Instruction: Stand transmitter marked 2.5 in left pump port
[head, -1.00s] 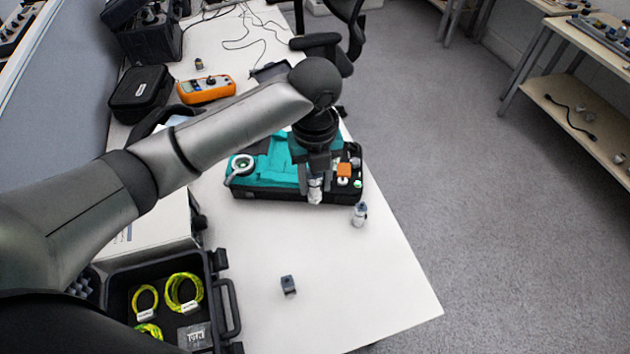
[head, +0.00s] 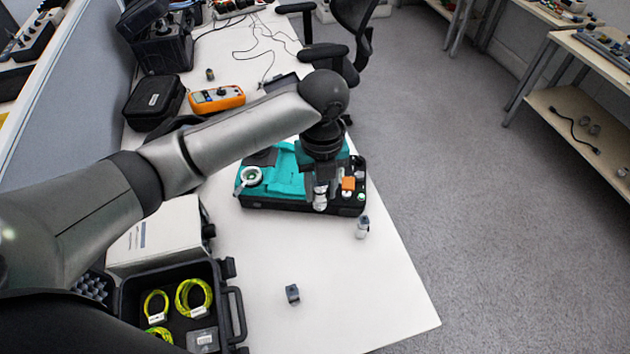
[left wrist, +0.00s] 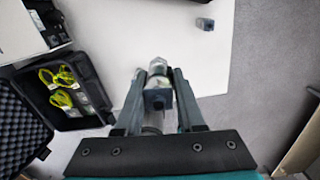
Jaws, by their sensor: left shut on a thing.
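My left gripper (head: 321,190) is shut on a pale, silvery transmitter (head: 320,203) with a dark blue-grey square end, which shows between the fingers in the left wrist view (left wrist: 158,84). No marking on it is readable. The gripper hangs over the front side of the teal and black pump (head: 284,203). I cannot tell whether the transmitter touches the pump. A white ring with a green centre (head: 251,175) is at the pump's left end. An orange block (head: 348,184) and small white parts are at its right. The arm hides part of the pump. My right gripper is not in view.
A second transmitter (head: 362,228) stands on the white table (head: 370,290) right of the pump. A small grey block (head: 292,294) lies nearer. An open case with yellow coils (head: 236,318) is at front left; an orange meter (head: 217,99) is behind. The front right table is mostly clear.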

